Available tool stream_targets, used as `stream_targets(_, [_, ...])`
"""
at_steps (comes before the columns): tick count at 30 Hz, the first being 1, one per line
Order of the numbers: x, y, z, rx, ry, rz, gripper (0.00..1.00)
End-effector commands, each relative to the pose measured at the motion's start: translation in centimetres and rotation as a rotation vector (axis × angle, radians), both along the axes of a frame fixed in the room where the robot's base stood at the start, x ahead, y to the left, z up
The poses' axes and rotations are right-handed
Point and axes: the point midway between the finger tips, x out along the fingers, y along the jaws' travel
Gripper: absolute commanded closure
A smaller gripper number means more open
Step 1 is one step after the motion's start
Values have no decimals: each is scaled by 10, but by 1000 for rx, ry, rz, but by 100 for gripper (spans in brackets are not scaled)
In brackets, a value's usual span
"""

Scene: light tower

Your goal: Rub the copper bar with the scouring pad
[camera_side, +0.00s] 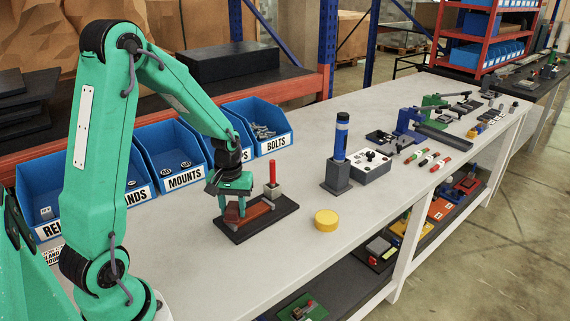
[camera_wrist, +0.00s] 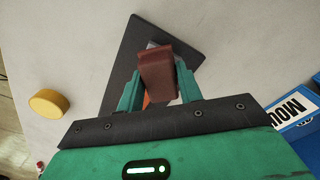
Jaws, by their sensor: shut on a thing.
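A reddish-brown block, which looks like the scouring pad (camera_side: 232,213), is between the fingers of my gripper (camera_side: 234,206). It also shows in the wrist view (camera_wrist: 157,75), where the green fingers of my gripper (camera_wrist: 157,88) are shut on its two sides. The copper bar (camera_side: 259,209) lies on a dark base plate (camera_side: 285,217), and the pad is over its left end in the side view. In the wrist view the pad hides most of the bar. I cannot tell whether pad and bar touch.
A grey block with a red peg (camera_side: 272,175) stands at the base plate's back. A yellow disc (camera_side: 326,221) lies right of it. Blue bins (camera_side: 177,178) line the table's back edge. A dark block with a blue cylinder (camera_side: 340,140) stands further right. The table front is clear.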

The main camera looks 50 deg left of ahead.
Motion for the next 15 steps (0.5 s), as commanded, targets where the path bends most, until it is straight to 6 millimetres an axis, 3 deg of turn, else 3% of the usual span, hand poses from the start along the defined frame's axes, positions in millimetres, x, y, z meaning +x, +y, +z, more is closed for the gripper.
stream_targets(15, [0,0,-8,0,0,0,83])
